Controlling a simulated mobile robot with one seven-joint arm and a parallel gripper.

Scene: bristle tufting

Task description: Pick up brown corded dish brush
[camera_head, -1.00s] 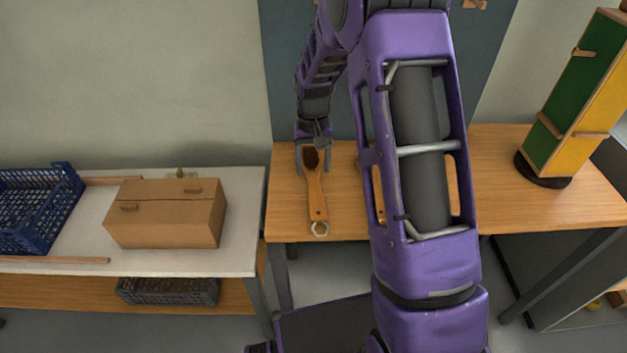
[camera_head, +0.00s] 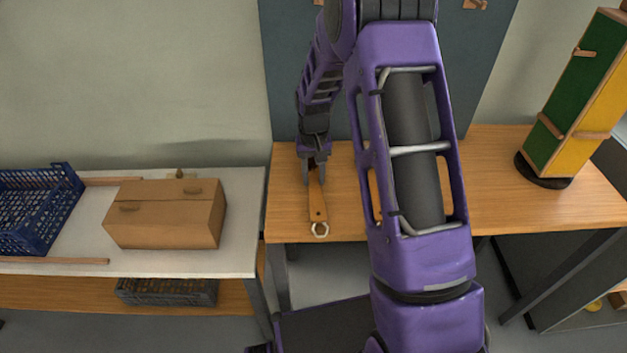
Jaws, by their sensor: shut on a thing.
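The brown dish brush (camera_head: 317,203) is at the left end of the wooden table. Its wooden handle points toward the front edge, with a pale ring (camera_head: 320,229) at the near end. My gripper (camera_head: 314,177) is over the brush's far part, pointing down, and is shut on it. The gripper hides the brush's dark head. I cannot tell whether the brush is lifted off the table top.
The wooden table (camera_head: 505,200) has free room to the right. A green and yellow cabinet (camera_head: 578,100) stands there. On the white bench at left are a cardboard box (camera_head: 165,222) and a blue crate (camera_head: 35,215). A grey panel (camera_head: 285,60) rises behind the table.

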